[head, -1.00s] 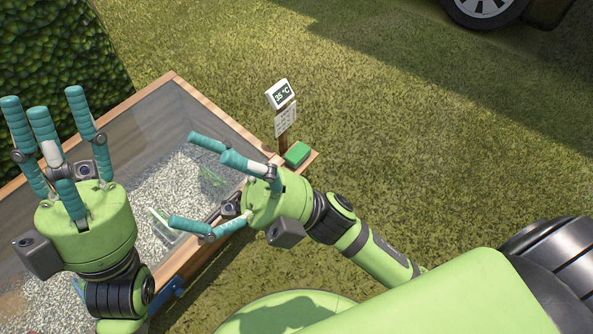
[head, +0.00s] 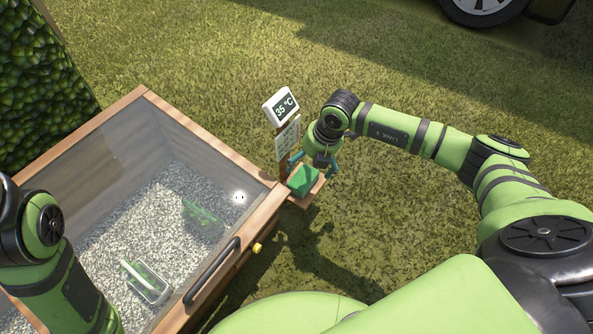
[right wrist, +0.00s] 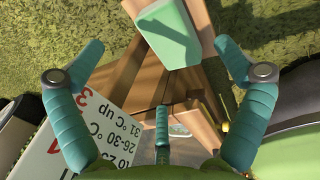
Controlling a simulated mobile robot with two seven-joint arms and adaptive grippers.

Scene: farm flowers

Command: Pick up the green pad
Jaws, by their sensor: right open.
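The green pad (head: 303,179) lies on a small wooden shelf (head: 303,200) at the corner of the planter box in the head view. In the right wrist view the pad (right wrist: 166,30) is at the top middle, ahead of the fingers. My right gripper (head: 314,168) is at the pad from above and behind, its teal fingers on either side. In the right wrist view my right gripper (right wrist: 160,58) is open with nothing between its fingertips. My left arm enters at the lower left of the head view; its gripper is out of frame.
A post with a 35 °C display (head: 282,107) and a temperature chart (head: 287,137) stands right beside the shelf; the chart (right wrist: 97,125) is close to a finger. The glass-topped planter (head: 247,174) holds gravel and a clear tray (head: 147,281). Open grass lies right.

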